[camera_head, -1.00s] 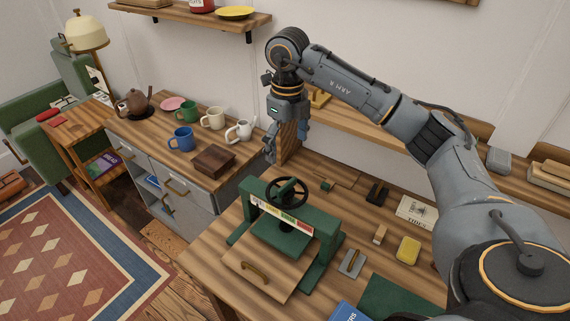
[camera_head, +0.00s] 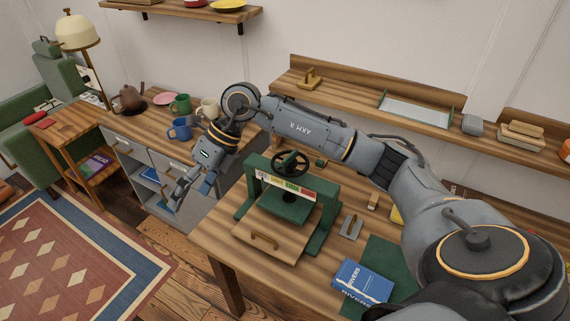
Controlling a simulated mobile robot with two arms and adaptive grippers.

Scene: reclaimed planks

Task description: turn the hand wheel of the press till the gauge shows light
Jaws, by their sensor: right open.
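The green press (camera_head: 322,222) stands on the plank workbench, with a wooden board with a handle (camera_head: 266,238) at its front. Its dark hand wheel (camera_head: 291,163) sits on top, above the crossbeam. The gauge (camera_head: 284,185) is a coloured strip along the front of the crossbeam; its marks and pointer are too small to read. My right gripper (camera_head: 193,190) is open and empty, pointing down to the left of the press. It is clear of the wheel and in front of the grey cabinet. My left gripper is out of view.
Blue book (camera_head: 362,280), green mat (camera_head: 385,258) and a small metal plate (camera_head: 351,227) lie right of the press. Mugs, including a blue mug (camera_head: 179,129), stand on the cabinet at left. A wall shelf (camera_head: 345,95) runs behind. My right arm spans above the bench's back.

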